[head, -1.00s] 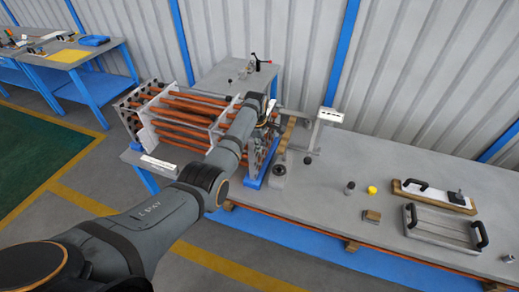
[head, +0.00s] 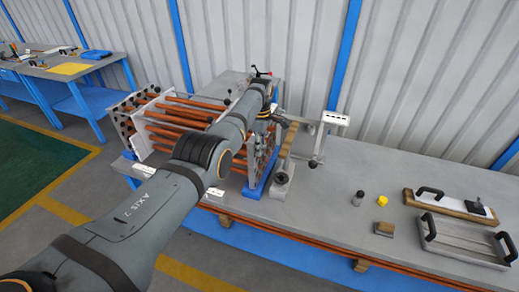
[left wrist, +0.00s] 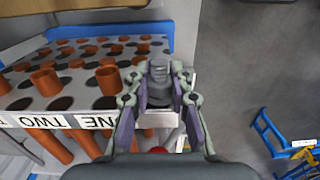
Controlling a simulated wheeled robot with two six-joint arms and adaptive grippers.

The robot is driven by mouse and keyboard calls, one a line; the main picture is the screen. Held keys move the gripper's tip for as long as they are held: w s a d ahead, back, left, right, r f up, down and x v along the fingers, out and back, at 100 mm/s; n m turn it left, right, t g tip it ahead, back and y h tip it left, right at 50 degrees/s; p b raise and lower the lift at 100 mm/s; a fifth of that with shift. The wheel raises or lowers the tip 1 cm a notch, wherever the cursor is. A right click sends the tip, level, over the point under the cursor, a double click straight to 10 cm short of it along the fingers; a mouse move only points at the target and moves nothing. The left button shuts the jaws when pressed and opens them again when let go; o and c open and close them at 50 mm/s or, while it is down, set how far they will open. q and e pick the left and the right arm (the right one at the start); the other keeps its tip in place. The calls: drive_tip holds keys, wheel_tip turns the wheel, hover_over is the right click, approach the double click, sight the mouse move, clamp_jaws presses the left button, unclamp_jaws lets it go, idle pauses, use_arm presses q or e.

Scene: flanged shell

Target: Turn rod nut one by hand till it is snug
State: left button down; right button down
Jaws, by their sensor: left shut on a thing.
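My left gripper (left wrist: 160,105) is shut on a grey, stepped, roughly round piece (left wrist: 159,72), which appears to be rod nut one. The fingers sit on both sides of it, beside the plate edge with the label ONE (left wrist: 98,121). The label TWO (left wrist: 43,121) is farther left. Whether the nut touches the plate is hidden by the fingers. In the head view my left gripper (head: 280,122) is small and partly hidden behind my wrist at the right end of the tube bundle (head: 185,128). My right gripper is not in view.
The perforated plate (left wrist: 85,75) has open holes and several projecting copper tubes. A stand with a white label (head: 336,118) rises close to the right of the gripper. A yellow cap (head: 382,200) and a handled frame (head: 465,240) lie farther right on the bench (head: 350,175).

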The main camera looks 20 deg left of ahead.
use_arm(q)
drive_tip(key=shift+s+d+f, duration=0.2)
drive_tip(key=shift+f, duration=0.1)
drive_tip(key=c, duration=1.6)
unclamp_jaws()
drive_tip(key=o, duration=0.4)
drive_tip(key=shift+w+d+r, duration=0.15)
drive_tip(key=shift+o, duration=0.2)
drive_tip(key=shift+a+r, duration=0.2)
drive_tip(key=shift+r, duration=0.05)
wheel_tip(320, 180, up, 12)
drive_tip(key=shift+d+f, duration=0.15)
drive_tip(key=shift+f, duration=0.05)
drive_tip(key=shift+f, duration=0.1)
